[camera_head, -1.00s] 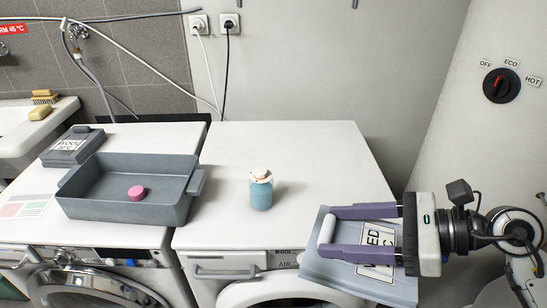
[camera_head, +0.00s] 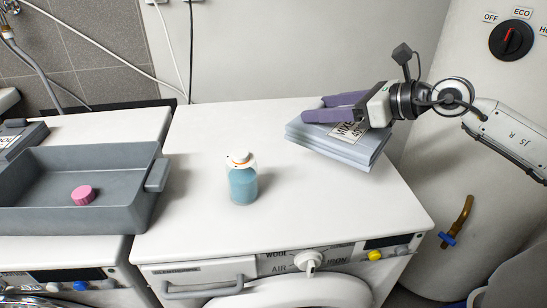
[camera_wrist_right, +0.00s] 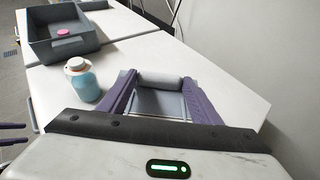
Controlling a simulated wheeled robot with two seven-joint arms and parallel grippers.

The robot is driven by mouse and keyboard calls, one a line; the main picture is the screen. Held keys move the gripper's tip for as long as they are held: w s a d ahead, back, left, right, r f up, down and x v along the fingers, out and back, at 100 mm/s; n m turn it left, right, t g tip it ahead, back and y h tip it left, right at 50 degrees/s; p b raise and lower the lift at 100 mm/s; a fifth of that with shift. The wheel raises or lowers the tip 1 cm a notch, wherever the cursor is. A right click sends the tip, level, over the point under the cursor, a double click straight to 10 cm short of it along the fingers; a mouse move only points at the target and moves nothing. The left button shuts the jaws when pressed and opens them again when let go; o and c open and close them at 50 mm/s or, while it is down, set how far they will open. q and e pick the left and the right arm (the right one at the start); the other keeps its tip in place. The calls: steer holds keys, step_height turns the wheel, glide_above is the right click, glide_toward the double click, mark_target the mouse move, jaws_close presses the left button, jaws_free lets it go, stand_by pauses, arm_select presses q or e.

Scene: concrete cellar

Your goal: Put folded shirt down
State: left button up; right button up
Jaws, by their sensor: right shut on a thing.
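The folded shirt (camera_head: 335,148) is a grey-blue flat stack with a white printed label, partly hidden by my gripper. My right gripper (camera_head: 312,108) is shut on it, its purple fingers lying along the upper side. The shirt is over the back right part of the right washing machine's white top (camera_head: 300,205). I cannot tell whether its whole underside touches the top. In the right wrist view the shirt's rolled edge (camera_wrist_right: 165,79) shows between the fingertips. Purple bars at that view's left edge look like my left gripper (camera_wrist_right: 12,135); its jaw state is unclear.
A blue bottle with a white cap (camera_head: 242,180) stands on the same top, left of the shirt. A grey tub (camera_head: 75,160) holding a pink round object (camera_head: 83,195) is on the left machine. The top's front right is clear. A wall is close behind and right.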

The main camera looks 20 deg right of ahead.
mark_target(326, 126)
steer(key=f, duration=0.3)
steer(key=d+f, duration=0.1)
steer(key=f, duration=0.1)
steer(key=shift+w, duration=0.25)
arm_select(q)
steer(key=shift+w+f+b, duration=0.1)
steer(key=shift+w+b, duration=0.25)
arm_select(e)
steer(key=shift+a+f, duration=0.1)
steer(key=shift+f, duration=2.25)
arm_select(q)
steer(key=shift+f, duration=0.1)
arm_select(e)
steer(key=shift+f, duration=0.1)
steer(key=o, duration=1.3)
steer(key=shift+f, duration=0.1)
arm_select(q)
steer(key=shift+d, duration=0.1)
